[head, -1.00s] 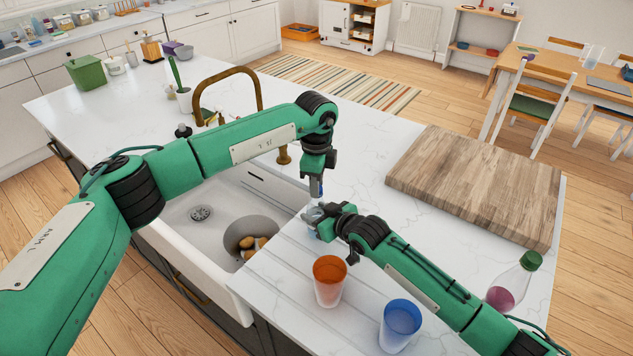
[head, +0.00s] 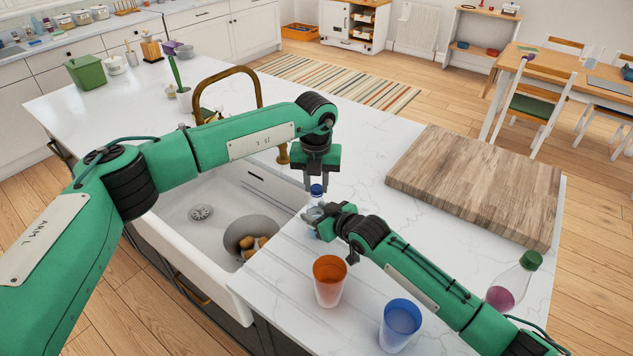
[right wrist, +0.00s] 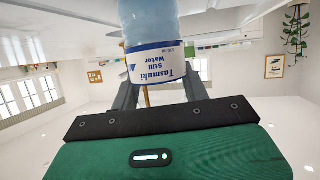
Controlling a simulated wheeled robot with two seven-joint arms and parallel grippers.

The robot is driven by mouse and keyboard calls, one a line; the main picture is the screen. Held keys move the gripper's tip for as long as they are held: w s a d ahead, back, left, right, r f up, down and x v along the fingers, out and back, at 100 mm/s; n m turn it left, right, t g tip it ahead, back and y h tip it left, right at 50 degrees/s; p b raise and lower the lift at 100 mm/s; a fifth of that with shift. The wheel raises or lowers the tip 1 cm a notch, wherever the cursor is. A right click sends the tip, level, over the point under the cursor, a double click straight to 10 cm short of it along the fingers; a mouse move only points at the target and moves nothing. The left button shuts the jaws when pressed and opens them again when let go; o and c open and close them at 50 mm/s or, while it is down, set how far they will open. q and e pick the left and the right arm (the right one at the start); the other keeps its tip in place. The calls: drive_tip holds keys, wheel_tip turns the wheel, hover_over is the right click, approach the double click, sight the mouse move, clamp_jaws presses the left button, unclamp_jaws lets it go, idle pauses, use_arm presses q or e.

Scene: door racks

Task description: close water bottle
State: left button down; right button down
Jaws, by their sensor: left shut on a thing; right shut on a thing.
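The water bottle (right wrist: 150,24) is pale blue with a blue-and-white label that reads upside down in the right wrist view. My right gripper (head: 318,218) is shut on the bottle's body and holds it at the counter beside the sink; the gripper hides much of the bottle in the head view. The small blue cap (head: 317,190) is at the top of the bottle. My left gripper (head: 318,183) points down from above and is shut on the cap. I cannot tell how tightly the cap sits on the neck.
An orange cup (head: 330,281) and a blue cup (head: 399,325) stand in front of the right arm. A bottle with a green cap (head: 513,283) stands at right. A wooden board (head: 475,185) lies behind. The sink (head: 185,232) and a brass tap (head: 228,75) are at left.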

use_arm(q)
drive_tip(key=m, duration=0.7)
drive_tip(key=shift+m, duration=0.4)
drive_tip(key=m, duration=0.7)
drive_tip(key=shift+m, duration=0.4)
drive_tip(key=m, duration=0.7)
drive_tip(key=shift+m, duration=0.3)
drive_tip(key=m, duration=0.7)
drive_tip(key=shift+f, duration=0.1)
drive_tip(key=c, duration=1.1)
unclamp_jaws()
drive_tip(key=shift+o, duration=0.2)
